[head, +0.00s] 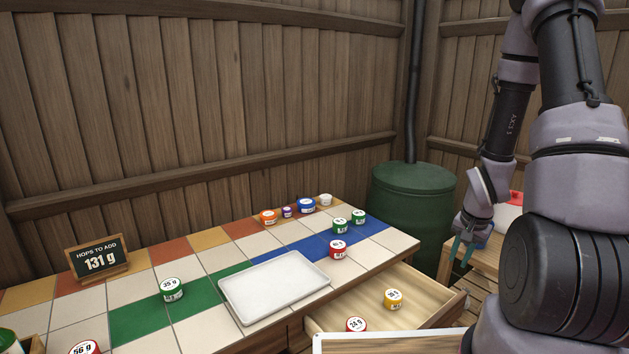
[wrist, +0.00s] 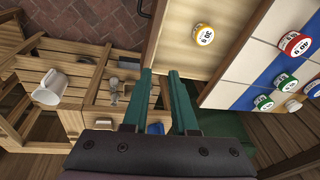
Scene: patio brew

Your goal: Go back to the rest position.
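My gripper (head: 467,248) hangs at the right in the head view, to the right of the open drawer (head: 440,308) and above a low wooden bench. In the wrist view its two teal fingers (wrist: 161,80) are spread apart with nothing between them. The arm is bent, its upper links filling the right of the head view. A yellow-banded jar (head: 393,299) and a red-banded jar (head: 356,325) are in the drawer. The yellow jar also shows in the wrist view (wrist: 203,35), ahead and right of the fingers.
An empty white tray (head: 273,287) lies on the tiled counter among several colour-banded jars. A sign (head: 99,258) reads 131 g. A green barrel (head: 413,205) stands behind the counter's right end. The wrist view shows a white jug (wrist: 50,88) on the wooden bench.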

